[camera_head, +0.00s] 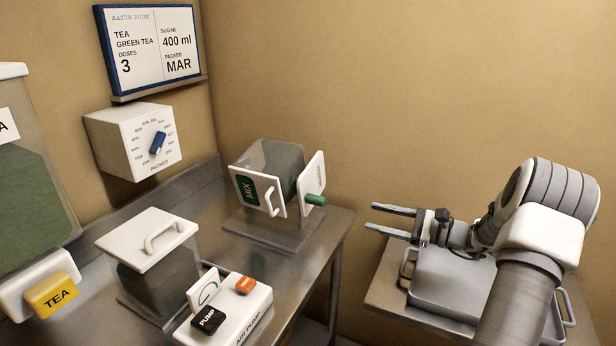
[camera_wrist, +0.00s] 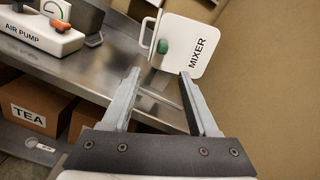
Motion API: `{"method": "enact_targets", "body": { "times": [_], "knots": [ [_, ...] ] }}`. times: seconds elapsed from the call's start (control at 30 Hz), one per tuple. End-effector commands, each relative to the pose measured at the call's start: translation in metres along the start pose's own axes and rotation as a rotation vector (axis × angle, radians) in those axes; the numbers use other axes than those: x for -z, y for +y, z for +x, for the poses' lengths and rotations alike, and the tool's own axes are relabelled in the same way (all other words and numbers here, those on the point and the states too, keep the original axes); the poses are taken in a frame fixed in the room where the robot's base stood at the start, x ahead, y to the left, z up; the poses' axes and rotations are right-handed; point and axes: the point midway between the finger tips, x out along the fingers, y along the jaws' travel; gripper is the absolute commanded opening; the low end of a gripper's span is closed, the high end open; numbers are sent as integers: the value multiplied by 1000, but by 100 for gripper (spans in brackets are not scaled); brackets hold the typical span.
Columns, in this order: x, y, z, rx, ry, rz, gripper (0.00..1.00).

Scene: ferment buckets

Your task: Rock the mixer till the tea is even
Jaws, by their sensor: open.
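The mixer (camera_head: 279,172) is a clear-walled box with dark contents and white end plates, on a stand at the right end of the metal counter. Whether the tea inside is even cannot be told.
A lidded clear bin (camera_head: 150,255), an air pump (camera_head: 232,315) and a yellow TEA button (camera_head: 54,297) stand on the counter to the left. A grey tray (camera_head: 455,285) lies on a side table below my arm. Cardboard boxes (camera_wrist: 38,105) sit under the counter.

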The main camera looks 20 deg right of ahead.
Motion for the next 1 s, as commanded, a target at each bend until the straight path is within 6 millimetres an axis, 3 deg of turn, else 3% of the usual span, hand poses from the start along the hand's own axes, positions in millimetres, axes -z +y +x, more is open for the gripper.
{"method": "enact_targets", "body": {
  "times": [0.17,0.33,1.0],
  "knots": [
    [-8,3,-13,36,9,156,60],
    [-7,4,-2,38,8,176,60],
    [-5,-1,134,37,8,172,60]
  ]
}}
